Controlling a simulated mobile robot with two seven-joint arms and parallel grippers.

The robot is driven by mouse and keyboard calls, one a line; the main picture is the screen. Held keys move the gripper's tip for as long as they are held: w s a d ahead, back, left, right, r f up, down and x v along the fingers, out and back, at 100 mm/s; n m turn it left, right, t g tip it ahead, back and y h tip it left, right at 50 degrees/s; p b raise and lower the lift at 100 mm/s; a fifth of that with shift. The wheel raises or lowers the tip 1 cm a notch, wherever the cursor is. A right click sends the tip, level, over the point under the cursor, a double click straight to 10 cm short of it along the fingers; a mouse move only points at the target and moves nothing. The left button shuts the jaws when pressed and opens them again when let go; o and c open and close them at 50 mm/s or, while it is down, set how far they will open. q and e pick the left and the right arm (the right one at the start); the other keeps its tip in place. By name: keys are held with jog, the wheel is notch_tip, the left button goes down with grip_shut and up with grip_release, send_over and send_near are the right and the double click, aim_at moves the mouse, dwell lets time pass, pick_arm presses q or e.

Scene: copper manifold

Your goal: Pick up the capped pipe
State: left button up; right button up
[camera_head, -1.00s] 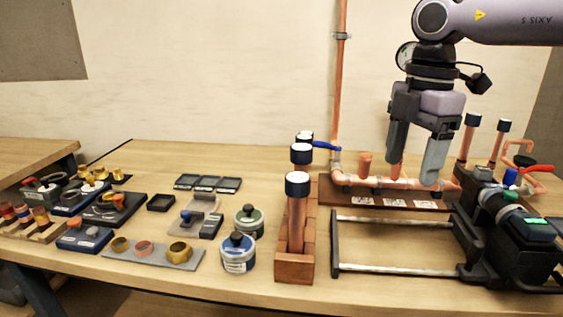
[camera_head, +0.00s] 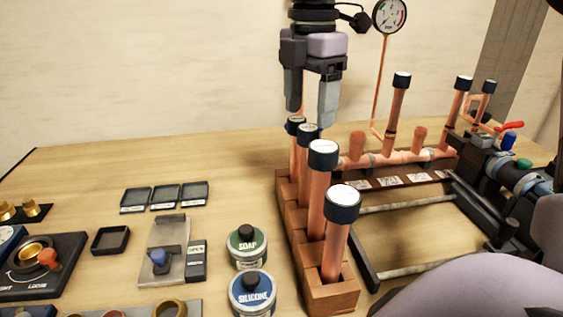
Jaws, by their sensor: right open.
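Several copper pipes with black caps stand upright in a wooden rack (camera_head: 325,295). The nearest capped pipe (camera_head: 335,245) is at the front, a second (camera_head: 317,195) is behind it, and more (camera_head: 306,150) stand at the rack's far end. My right gripper (camera_head: 310,112) points down with its fingers apart and nothing between them. It appears just above the far end of the rack; its exact depth is hard to tell. My left gripper is out of view.
A copper manifold (camera_head: 395,158) with another upright capped pipe (camera_head: 397,100) lies right of the rack. Soap (camera_head: 246,248) and silicone (camera_head: 252,295) tins stand close left of it. Small black trays (camera_head: 165,196) lie farther left. A pressure gauge (camera_head: 389,15) is at the back.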

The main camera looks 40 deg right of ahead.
aim_at(309, 127)
jog(key=shift+w, duration=0.2)
jog(key=shift+f, duration=0.25)
jog(key=f, duration=0.6)
jog(key=shift+s+f+p, duration=0.3)
jog(key=shift+s+p, duration=0.1)
jog(key=c, duration=1.1)
